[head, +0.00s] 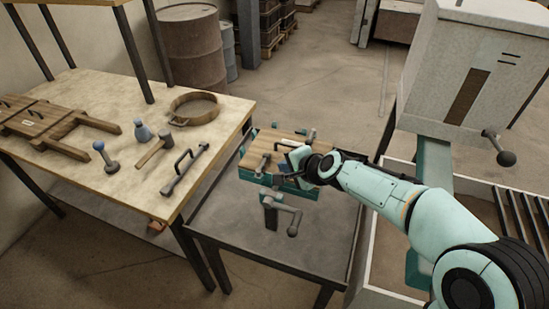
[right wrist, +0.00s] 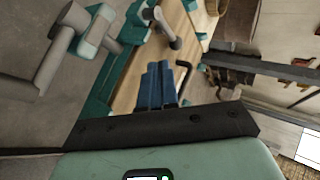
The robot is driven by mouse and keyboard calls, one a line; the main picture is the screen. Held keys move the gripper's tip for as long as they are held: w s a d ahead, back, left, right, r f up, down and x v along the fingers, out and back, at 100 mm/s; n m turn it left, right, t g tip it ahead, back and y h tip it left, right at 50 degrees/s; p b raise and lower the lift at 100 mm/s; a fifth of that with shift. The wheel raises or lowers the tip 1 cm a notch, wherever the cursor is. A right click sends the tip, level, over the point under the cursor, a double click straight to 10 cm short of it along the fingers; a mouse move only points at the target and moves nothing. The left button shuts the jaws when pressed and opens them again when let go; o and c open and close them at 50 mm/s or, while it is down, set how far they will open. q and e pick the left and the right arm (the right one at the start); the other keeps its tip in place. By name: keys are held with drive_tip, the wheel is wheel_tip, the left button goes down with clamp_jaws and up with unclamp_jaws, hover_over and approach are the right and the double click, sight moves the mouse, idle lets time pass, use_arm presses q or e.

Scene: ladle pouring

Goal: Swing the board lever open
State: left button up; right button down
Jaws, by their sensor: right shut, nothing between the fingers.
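The wooden board (head: 275,143) lies in a teal frame (head: 300,190) on a dark metal table. A small grey lever (head: 262,165) sits on its near left part, and another grey fitting (head: 312,135) is at its far right edge. In the right wrist view a grey lever with a round end (right wrist: 168,28) shows at the board's edge beyond my fingers. My right gripper (head: 291,158) is over the board's right side, and its blue fingers (right wrist: 160,84) are shut with nothing between them. I cannot tell whether they touch a lever. My left gripper is out of view.
A grey crank with a knob (head: 292,230) projects from the frame's front. A grey machine (head: 465,65) stands at right. The table front (head: 280,250) is clear.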

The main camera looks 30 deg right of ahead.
sight(269, 159)
drive_tip(key=w+p, duration=0.2)
drive_tip(key=w+f+p, duration=0.1)
drive_tip(key=w+p, duration=0.1)
drive_tip(key=shift+w+a, duration=0.1)
drive_tip(key=shift+a, duration=0.2)
drive_tip(key=shift+w+f+p, duration=0.4)
drive_tip(key=shift+w+p, duration=0.05)
drive_tip(key=shift+w, duration=0.15)
